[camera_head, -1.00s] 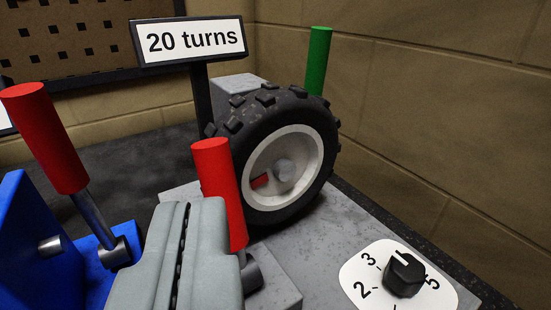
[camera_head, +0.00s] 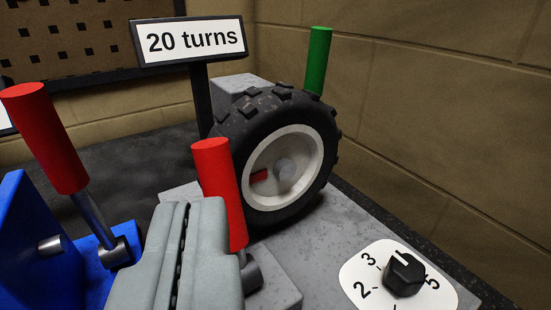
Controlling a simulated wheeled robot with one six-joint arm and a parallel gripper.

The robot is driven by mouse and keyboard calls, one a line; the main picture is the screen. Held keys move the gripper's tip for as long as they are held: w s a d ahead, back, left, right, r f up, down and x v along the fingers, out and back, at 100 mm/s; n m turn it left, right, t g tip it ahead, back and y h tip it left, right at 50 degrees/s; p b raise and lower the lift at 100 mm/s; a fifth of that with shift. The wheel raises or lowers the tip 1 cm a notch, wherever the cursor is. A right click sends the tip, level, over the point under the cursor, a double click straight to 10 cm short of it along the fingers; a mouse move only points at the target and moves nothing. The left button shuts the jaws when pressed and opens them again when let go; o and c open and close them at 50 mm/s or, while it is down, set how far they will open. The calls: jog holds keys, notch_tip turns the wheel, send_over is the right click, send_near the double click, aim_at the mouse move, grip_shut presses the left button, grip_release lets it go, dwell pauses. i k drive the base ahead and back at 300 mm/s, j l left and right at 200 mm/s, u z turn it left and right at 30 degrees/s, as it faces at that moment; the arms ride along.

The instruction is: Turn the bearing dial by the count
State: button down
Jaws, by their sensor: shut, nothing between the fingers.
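The bearing dial is a black knob (camera_head: 404,276) on a white plate (camera_head: 362,293) at the lower right. The figures 3, 2 and 5 show around it. Its white mark points to the far side, between the 3 and the 5, where the knob hides the plate. A sign (camera_head: 195,41) reads "20 turns". A black knobbly wheel (camera_head: 308,112) with a white rim stands behind, with a red mark (camera_head: 259,175) on its hub side. My grey gripper (camera_head: 182,212) is shut and empty at the bottom left of centre, apart from the dial.
A red lever (camera_head: 216,175) stands right beside my gripper in the picture. Another red lever (camera_head: 45,135) rises from a blue body (camera_head: 30,225) at left. A green post (camera_head: 319,60) stands behind the wheel. Brick walls close the back and right.

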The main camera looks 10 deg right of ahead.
aim_at(405, 274)
jog(key=k+z, duration=0.25)
jog(key=k, duration=0.6)
jog(key=j, duration=0.1)
